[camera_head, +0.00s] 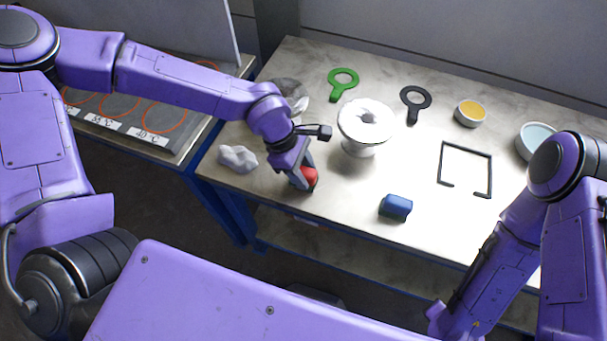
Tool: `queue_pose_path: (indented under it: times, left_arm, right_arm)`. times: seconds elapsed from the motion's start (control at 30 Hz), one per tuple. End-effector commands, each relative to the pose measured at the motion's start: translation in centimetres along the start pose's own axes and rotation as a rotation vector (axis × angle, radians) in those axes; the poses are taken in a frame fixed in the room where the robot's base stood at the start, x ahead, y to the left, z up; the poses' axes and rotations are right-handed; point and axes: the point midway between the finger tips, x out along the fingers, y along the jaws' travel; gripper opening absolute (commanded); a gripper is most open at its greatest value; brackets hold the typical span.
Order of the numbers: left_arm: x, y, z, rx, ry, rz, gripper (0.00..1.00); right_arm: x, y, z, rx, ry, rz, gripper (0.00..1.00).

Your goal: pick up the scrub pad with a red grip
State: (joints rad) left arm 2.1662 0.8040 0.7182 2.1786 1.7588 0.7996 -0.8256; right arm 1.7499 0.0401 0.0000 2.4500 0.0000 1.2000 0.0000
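The scrub pad with a red grip (310,177) is on the table near its front edge, left of the middle. Only part of its red grip shows; the rest is hidden behind my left gripper (301,178). My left gripper points down at it, with its fingers at the red grip. I cannot tell whether the fingers are closed on it or only beside it. The pad seems to be at table height. A similar block with a blue grip (396,207) lies farther right near the front edge. My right arm reaches down at the right, and its fingers do not show.
A white flanged vessel (365,127) stands just right of my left gripper. A crumpled white cloth (238,158) lies to its left. Green (343,82) and black (415,101) ring tools, a yellow-filled bowl (470,112), a pale blue bowl (536,141) and a black frame (465,148) lie beyond.

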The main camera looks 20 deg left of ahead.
Motion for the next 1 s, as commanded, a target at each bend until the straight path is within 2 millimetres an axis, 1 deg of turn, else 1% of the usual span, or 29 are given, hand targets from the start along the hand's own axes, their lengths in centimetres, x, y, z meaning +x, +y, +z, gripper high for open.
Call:
queue_pose_path:
  times: [0.03,0.07,0.1,0.43,0.57,0.63,0.73,0.87,0.9,1.0]
  left_arm:
    - [0.0,0.0,0.0,0.000,0.000,0.000,0.25]
    - [0.0,0.0,0.0,0.000,0.000,0.000,0.15]
    - [0.0,0.0,0.0,0.000,0.000,0.000,0.08]
    - [-0.3,0.1,0.1,0.000,-0.001,0.002,0.08]
    - [-1.5,0.1,0.6,0.000,-0.002,0.003,0.08]
    - [-2.7,0.1,1.1,0.000,-0.004,0.005,0.08]
    - [-4.7,-1.9,2.6,0.005,-0.003,0.005,0.08]
    - [-8.0,-5.0,4.9,0.006,-0.002,0.007,0.08]
    - [-8.1,-6.4,5.4,0.008,-0.001,0.003,0.08]
    - [-9.0,-9.4,6.6,0.007,0.000,0.003,0.08]
  right_arm:
    - [0.0,0.0,0.0,0.000,0.000,0.000,0.43]
    - [0.0,0.0,0.0,0.000,0.000,0.000,0.43]
    - [0.0,0.0,0.0,0.000,0.000,0.000,0.43]
    - [0.1,0.0,0.1,0.000,0.000,0.000,0.43]
    - [0.7,-0.1,0.3,0.000,0.000,0.000,0.43]
    - [1.1,-0.1,0.5,0.000,0.000,0.000,0.43]
    - [1.5,-0.1,0.6,0.000,0.000,0.000,0.43]
    - [2.0,-0.2,0.8,0.000,0.000,0.000,0.43]
    - [2.5,-0.2,1.0,0.000,0.000,0.000,0.43]
    - [2.9,-0.3,1.2,0.000,0.000,0.000,0.43]
